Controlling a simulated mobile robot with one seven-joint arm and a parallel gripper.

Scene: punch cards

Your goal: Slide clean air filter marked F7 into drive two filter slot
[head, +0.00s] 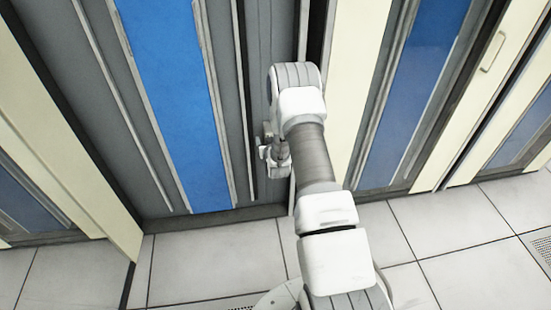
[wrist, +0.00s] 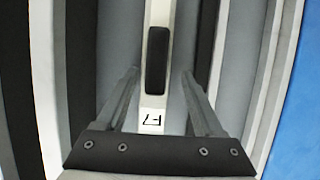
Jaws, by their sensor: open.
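The F7 air filter shows in the wrist view as a narrow white edge (wrist: 155,96) with a dark oblong grip on it. Its F7 label reads upside down. It stands between grey and dark upright panels. My gripper (wrist: 159,74) is open, with one finger on each side of the white edge and gaps showing between. In the head view my gripper (head: 275,158) is low at the cabinet front, right of the blue panel, and the filter cannot be made out there. I cannot tell which opening is the drive two slot.
A tall blue panel (head: 165,75) stands left of my arm. A cream panel (head: 65,130) juts out at the left. Cream cabinets with blue windows (head: 415,90) line the right. Bare pale floor tiles (head: 205,265) lie in front.

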